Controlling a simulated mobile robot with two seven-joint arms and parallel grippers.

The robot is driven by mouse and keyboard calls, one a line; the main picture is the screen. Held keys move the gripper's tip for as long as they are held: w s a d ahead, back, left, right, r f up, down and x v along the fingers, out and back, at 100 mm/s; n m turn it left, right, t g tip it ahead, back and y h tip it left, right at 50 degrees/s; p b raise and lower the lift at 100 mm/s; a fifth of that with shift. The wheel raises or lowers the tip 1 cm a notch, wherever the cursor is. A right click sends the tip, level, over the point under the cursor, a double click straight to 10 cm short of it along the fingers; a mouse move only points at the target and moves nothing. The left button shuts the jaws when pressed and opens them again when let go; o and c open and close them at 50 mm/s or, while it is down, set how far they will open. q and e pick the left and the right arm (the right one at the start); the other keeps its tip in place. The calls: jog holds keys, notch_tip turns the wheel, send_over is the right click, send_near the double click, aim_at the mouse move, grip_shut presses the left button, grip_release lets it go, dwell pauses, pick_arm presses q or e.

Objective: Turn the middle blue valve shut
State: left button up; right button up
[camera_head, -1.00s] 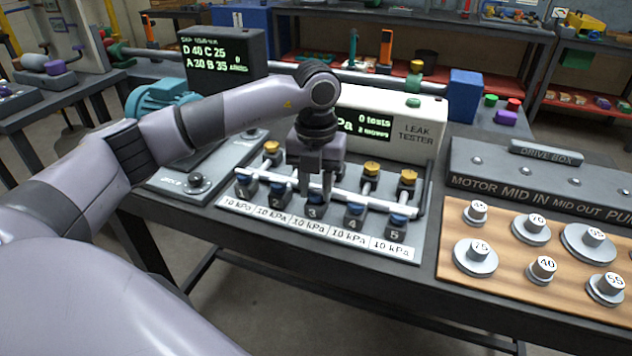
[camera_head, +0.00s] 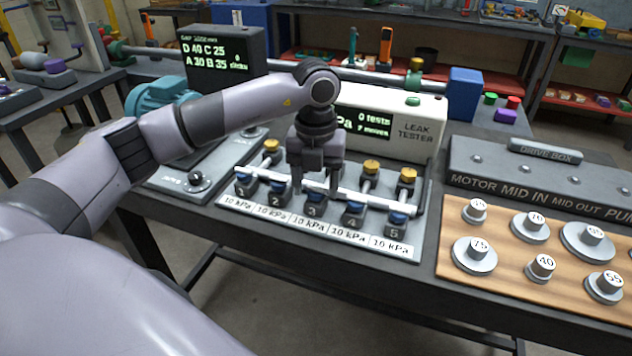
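The middle blue valve (camera_head: 315,198), on the block marked 3, is the centre one in a row of blue valves at the front of the leak tester panel. My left gripper (camera_head: 316,190) points down right over it. Its two fingers are spread, one on each side of the valve and apart from each other. It holds nothing that I can see. Whether the fingertips touch the valve, and how its handle is turned, I cannot tell. The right gripper is not in view.
Blue valves 2 (camera_head: 278,187) and 4 (camera_head: 354,208) stand close on either side. A white pipe (camera_head: 386,203) and yellow-topped fittings (camera_head: 408,175) lie behind. The leak tester box (camera_head: 418,128) stands further back.

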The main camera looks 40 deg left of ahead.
aim_at(315, 191)
pick_arm(q)
notch_tip(315, 191, up, 7)
jog(key=shift+r, duration=0.1)
dwell(0.4)
jog(key=shift+s, duration=0.1)
dwell(0.4)
